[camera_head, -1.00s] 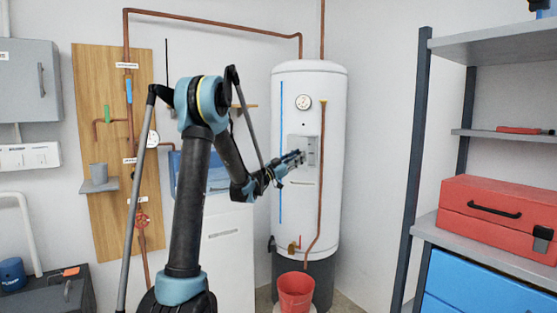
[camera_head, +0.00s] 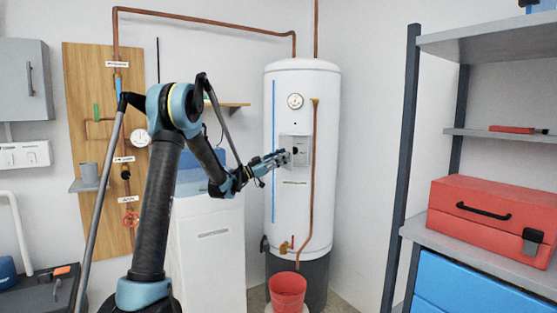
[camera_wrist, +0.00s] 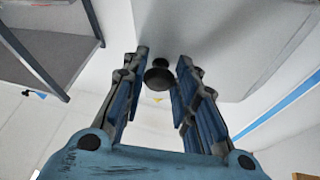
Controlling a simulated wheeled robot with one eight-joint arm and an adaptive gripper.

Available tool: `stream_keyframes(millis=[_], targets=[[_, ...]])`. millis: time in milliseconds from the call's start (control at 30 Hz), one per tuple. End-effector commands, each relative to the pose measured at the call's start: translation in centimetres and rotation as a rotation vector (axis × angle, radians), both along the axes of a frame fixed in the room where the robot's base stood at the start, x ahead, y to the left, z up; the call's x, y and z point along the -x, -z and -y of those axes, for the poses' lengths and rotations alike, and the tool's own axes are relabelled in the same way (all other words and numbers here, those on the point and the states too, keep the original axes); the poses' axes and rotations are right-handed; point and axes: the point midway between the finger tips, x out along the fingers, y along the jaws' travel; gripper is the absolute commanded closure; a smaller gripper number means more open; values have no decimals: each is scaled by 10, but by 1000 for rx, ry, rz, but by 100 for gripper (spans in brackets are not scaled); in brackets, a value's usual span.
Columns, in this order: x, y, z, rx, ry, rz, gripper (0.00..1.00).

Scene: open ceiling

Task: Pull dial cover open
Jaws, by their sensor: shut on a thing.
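The white water heater tank (camera_head: 330,190) stands against the back wall in the head view. A small grey panel unit (camera_head: 304,152) with the dial cover is on its front, below the round gauge (camera_head: 295,101). A dark round spot shows there beside my gripper tips. My gripper (camera_head: 286,157) reaches the panel's left side, shut on the cover's knob. In the wrist view, the dark round knob (camera_wrist: 158,76) sits between the two fingers, in front of a pale flat surface (camera_wrist: 225,45). Finger contact with it is hard to see. The cover's exact angle is unclear.
A copper pipe (camera_head: 313,190) runs down the tank to the right of the panel. A red bucket (camera_head: 287,290) stands below. A white cabinet (camera_head: 211,250) is left of the tank, and a shelf with a red toolbox (camera_head: 485,215) stands at right.

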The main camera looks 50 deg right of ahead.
Motion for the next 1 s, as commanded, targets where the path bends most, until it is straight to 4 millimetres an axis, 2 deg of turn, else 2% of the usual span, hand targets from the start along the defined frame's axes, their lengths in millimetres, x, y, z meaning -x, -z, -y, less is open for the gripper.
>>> stream_keyframes(millis=[67,100,200,500,633,767,1000], targets=[[-3,-2,1,2,-5,-5,100],[-3,-2,1,2,-5,-5,71],[-2,-2,1,1,-4,-4,52],[0,-1,1,1,-2,-1,52],[0,-7,1,1,-2,-1,52],[0,-24,1,1,-2,-1,52],[-1,-66,1,0,-1,-2,52]])
